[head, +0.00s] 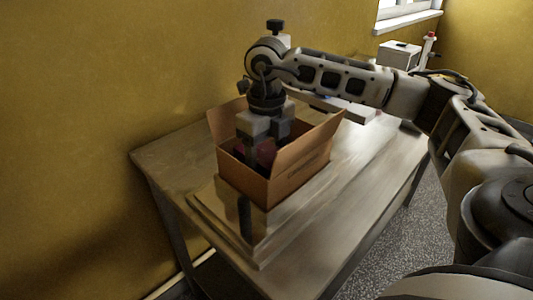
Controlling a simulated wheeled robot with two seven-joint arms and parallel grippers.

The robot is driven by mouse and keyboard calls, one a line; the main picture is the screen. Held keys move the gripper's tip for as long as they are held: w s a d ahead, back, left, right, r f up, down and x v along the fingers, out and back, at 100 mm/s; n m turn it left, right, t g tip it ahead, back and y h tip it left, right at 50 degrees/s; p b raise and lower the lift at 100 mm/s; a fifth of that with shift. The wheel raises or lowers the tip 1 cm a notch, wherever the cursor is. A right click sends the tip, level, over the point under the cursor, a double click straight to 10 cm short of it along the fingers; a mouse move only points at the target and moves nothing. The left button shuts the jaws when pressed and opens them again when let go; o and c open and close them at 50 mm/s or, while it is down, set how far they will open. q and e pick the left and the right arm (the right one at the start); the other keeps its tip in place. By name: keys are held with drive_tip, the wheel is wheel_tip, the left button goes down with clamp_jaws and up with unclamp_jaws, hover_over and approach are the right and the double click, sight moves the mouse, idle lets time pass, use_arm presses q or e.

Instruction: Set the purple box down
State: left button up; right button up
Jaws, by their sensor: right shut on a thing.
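My right gripper (262,147) reaches down from above into an open cardboard box (291,183). It is shut on the purple box (266,151), of which only a small dark purple-red part shows between the fingers and the carton wall. The rest of the purple box is hidden by the gripper and the carton. I cannot tell whether it touches the carton's floor. My left gripper is not in view.
The carton's flaps stand up and outward around the gripper. It rests on a pale raised board or tray (207,213) on a wooden table (345,215). A white machine (400,55) stands behind. The table's front right is clear.

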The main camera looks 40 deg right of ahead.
drive_tip(key=shift+f, duration=0.2)
drive_tip(key=shift+f, duration=0.2)
drive_tip(key=o, duration=1.1)
drive_tip(key=shift+r, duration=0.1)
